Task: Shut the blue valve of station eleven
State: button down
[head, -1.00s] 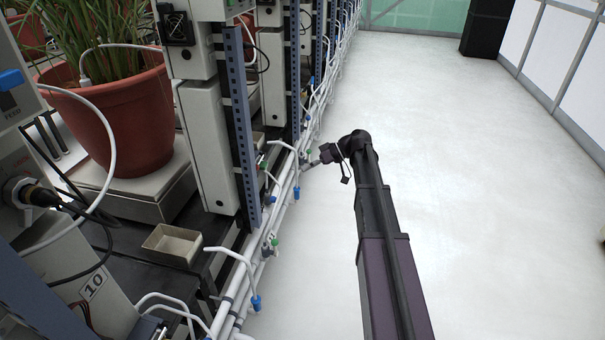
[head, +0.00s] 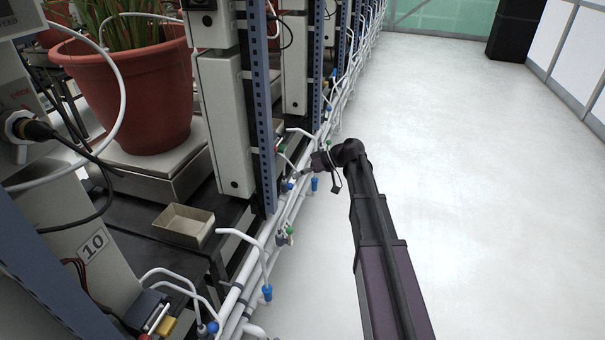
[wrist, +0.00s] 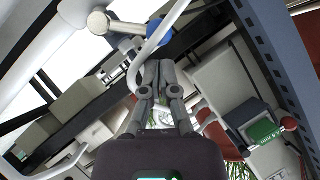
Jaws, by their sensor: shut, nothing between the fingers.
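My gripper (head: 302,174) reaches in from the right to the white pipes along the bench front. In the wrist view its fingers (wrist: 158,68) are together, with nothing between them. A blue valve handle (head: 290,186) shows just below and left of the fingertips in the head view. Contact with the fingers cannot be told.
White pipes with hanging blue fittings (head: 314,184) run along the bench. A green valve (head: 290,230) is nearer. A blue perforated post (head: 262,110) stands beside the gripper. A potted plant (head: 145,95) and beige tray (head: 184,225) are left. The pale floor (head: 480,200) is clear at right.

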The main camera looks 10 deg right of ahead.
jog(key=shift+s+a+f, duration=0.2)
jog(key=shift+f, duration=0.2)
jog(key=shift+s+a, duration=0.1)
jog(key=shift+a, duration=0.15)
dwell(0.3)
